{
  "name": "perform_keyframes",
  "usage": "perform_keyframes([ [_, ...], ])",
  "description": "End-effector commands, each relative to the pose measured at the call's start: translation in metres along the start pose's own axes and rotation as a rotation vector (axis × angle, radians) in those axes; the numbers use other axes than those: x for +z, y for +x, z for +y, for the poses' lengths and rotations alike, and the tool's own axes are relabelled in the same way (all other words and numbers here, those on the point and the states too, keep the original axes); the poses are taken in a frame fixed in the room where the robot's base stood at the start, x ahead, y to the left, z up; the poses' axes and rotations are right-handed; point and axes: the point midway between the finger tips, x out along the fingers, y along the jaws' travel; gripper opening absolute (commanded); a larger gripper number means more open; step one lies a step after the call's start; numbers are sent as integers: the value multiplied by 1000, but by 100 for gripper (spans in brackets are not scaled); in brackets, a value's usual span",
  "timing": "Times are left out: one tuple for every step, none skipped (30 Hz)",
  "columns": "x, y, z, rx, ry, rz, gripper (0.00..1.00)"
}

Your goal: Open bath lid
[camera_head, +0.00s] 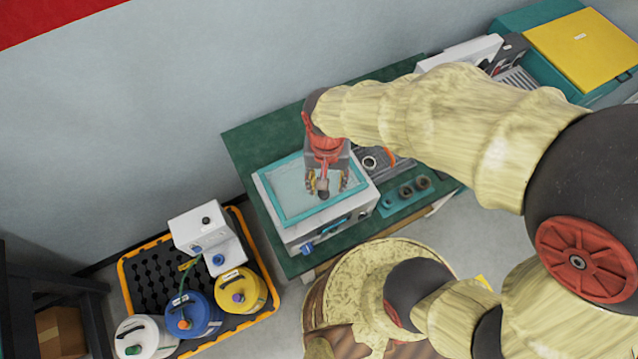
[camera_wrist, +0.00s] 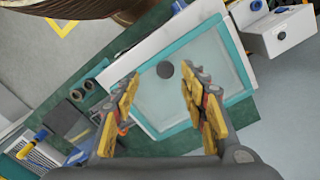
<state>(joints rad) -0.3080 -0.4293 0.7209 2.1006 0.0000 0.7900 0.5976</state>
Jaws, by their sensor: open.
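The bath (camera_head: 330,226) is a white box on the green table, with blue fittings on its front side. Its lid (camera_head: 283,199) is a clear panel in a teal frame and lies flat on the bath's top. A dark round knob (camera_wrist: 165,69) stands near the middle of the lid in the wrist view. My gripper (camera_head: 327,183) is above the lid. In the wrist view my gripper (camera_wrist: 162,100) has its yellow-padded fingers apart, with the knob seen between and beyond them. Nothing is held. Whether the fingers touch the knob I cannot tell.
A teal holder with dark rings (camera_head: 405,192) and a grey device (camera_head: 372,162) are right of the bath. Yellow (camera_head: 241,290), blue and white containers stand on a black tray with a yellow rim (camera_head: 127,268) on the floor. The table's back left (camera_head: 255,140) is clear.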

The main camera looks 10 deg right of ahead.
Motion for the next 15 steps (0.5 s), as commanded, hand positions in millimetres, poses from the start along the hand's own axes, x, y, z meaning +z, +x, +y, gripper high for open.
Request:
perform_keyframes([
  [-5,1,-3,-8,49,11,43],
  [-8,0,-5,-13,78,18,43],
  [-12,-3,-7,-20,114,26,43],
  [-12,-3,-8,-22,137,28,43],
  [-12,-3,-8,-23,157,29,43],
  [-13,-3,-8,-24,180,30,43],
  [-13,-2,-8,-25,193,30,43],
  [-13,-2,-8,-26,204,30,43],
  [-13,-1,-8,-26,212,30,43],
  [-13,1,-8,-26,216,30,43],
  [-13,3,-8,-26,219,30,43],
  [-13,8,-8,-25,219,29,43],
  [-13,11,-8,-24,219,28,43],
  [-13,16,-8,-24,218,28,43],
  [-13,22,-8,-24,218,28,43],
])
